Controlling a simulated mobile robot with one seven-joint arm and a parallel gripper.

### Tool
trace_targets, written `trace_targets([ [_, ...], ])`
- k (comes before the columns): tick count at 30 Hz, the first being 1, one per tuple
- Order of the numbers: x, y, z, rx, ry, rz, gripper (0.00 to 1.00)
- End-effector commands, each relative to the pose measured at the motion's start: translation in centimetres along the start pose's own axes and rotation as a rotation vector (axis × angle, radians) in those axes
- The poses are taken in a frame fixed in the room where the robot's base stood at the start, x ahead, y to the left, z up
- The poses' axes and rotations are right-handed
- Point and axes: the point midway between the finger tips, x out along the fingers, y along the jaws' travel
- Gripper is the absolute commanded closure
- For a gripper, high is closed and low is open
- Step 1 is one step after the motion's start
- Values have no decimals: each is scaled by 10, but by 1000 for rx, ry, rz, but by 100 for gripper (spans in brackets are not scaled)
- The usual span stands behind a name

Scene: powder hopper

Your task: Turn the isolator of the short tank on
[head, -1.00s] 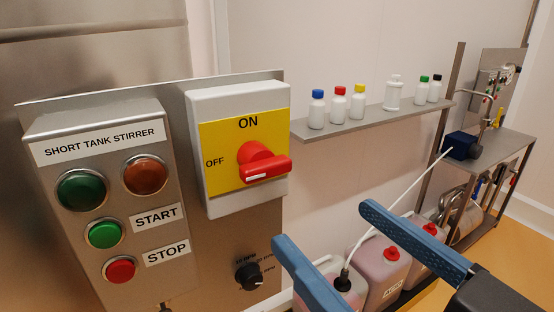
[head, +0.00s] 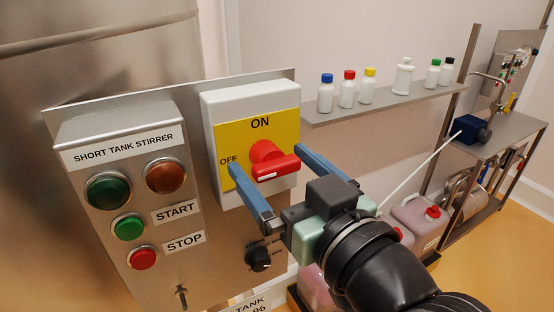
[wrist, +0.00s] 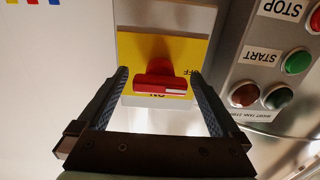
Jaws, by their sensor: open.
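The short tank isolator (head: 221,106) is a grey box with a yellow plate marked ON at the top and OFF at the left. Its red handle (head: 279,171) lies crosswise, its white mark on the OFF side. In the wrist view the handle (wrist: 160,86) appears upside down between the fingers, with the ON lettering partly hidden behind it. My gripper (head: 267,159) is open, one finger off each end of the handle. In the wrist view my gripper (wrist: 160,74) shows narrow gaps at both ends; I cannot tell exactly how deep the fingertips reach.
Left of the isolator is the SHORT TANK STIRRER box (head: 123,150) with lamps and START and STOP buttons. A black knob (head: 258,259) sits below the isolator, close to my left finger. A shelf (head: 385,103) with several bottles runs along the wall to the right.

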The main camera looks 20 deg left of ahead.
Motion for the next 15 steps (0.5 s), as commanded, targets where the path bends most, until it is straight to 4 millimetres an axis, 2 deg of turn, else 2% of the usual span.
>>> trace_targets([
  [5, 0, 0, 0, 1, 0, 0, 0],
  [15, 0, 0, 0, 1, 0, -1, 59],
])
